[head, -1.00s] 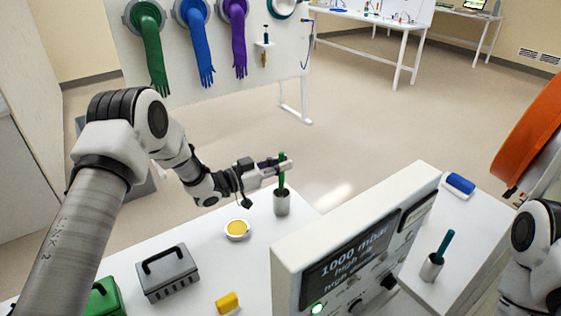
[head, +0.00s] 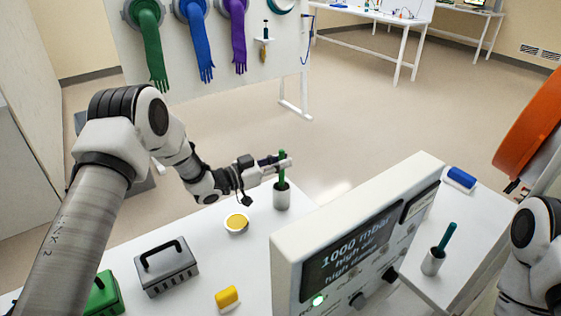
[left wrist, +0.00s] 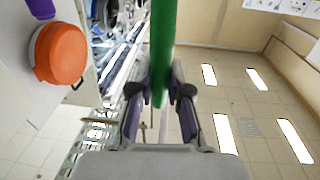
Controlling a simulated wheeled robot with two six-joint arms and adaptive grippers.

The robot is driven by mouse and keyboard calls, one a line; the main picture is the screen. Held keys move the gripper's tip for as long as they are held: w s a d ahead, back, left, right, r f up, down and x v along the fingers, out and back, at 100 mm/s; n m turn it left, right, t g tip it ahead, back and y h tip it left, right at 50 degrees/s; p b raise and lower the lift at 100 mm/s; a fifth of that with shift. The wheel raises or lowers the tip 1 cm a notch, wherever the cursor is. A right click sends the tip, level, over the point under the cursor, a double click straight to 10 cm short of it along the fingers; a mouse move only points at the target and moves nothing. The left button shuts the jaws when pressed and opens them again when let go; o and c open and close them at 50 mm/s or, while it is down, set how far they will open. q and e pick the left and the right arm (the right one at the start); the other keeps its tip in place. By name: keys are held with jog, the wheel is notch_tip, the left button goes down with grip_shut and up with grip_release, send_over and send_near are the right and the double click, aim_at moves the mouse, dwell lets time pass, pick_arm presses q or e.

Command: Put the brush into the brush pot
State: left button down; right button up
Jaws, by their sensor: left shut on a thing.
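A green brush (head: 282,155) stands upright in the head view. My left gripper (head: 284,163) is shut on its handle, which also shows as a green bar between the fingers in the left wrist view (left wrist: 162,55). The brush's lower end goes down into the mouth of a grey-white brush pot (head: 282,197) near the table's far edge. Its bottom is hidden, so I cannot tell if it touches the pot's floor. The gripper is just above the rim. My right gripper is not in view; only part of my right arm shows at the right edge.
A yellow-filled dish (head: 236,222), a grey handled box (head: 167,267), a green box (head: 103,297) and a yellow block (head: 227,297) are on the table. A pressure panel (head: 350,250) stands right of the pot. Beyond it are another pot (head: 433,262) with a teal stick and a blue block (head: 461,178).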

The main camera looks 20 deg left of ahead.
pick_arm(q)
jog(key=c, duration=1)
grip_release()
jog(key=shift+c, duration=0.2)
jog(key=shift+r+p, duration=2.8)
jog(key=shift+r, duration=1.8)
jog(key=shift+f, duration=0.15)
